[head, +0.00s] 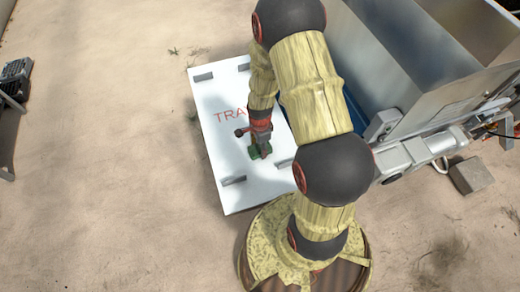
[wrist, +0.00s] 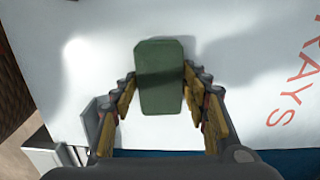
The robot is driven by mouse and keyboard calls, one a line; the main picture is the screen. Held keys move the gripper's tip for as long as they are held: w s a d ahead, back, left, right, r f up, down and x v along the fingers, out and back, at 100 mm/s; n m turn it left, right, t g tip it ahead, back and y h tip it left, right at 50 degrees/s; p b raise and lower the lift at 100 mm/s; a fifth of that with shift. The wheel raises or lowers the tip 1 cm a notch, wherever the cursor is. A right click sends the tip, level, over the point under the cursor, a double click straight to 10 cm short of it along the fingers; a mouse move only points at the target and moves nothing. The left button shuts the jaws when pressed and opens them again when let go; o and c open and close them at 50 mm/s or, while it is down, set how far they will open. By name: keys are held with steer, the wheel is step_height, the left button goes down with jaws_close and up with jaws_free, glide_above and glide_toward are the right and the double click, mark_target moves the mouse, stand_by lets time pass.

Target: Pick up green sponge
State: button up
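The green sponge (wrist: 160,95) lies on the white board with red lettering (wrist: 225,80). In the wrist view it is between the two spread fingers of my gripper (wrist: 160,78). The fingers are open, one on each side of the sponge, with a narrow gap at the left; contact on the right is hard to tell. In the head view my gripper (head: 261,148) points down over the sponge (head: 252,153), hiding part of it. The board (head: 215,120) shows there too.
A large metal hopper (head: 440,85) with machine parts stands right of the board. Small grey blocks (head: 233,181) sit near the board's edges. A grey block (head: 472,175) lies on the ground at right. Sandy ground (head: 110,150) at left is mostly clear.

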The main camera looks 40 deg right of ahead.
steer(key=shift+c, duration=1.1)
steer(key=shift+r, duration=0.1)
steer(key=shift+w+r, duration=0.1)
steer(key=shift+r, duration=0.5)
steer(key=s+d+r+p, duration=0.2)
steer(key=s+d+r, duration=0.4)
steer(key=s+r, duration=0.5)
steer(key=shift+s+d+r, duration=0.3)
steer(key=shift+s+d, duration=0.1)
steer(key=shift+s, duration=0.35)
steer(key=shift+o, duration=0.7)
steer(key=shift+w, duration=0.1)
steer(key=c, duration=0.5)
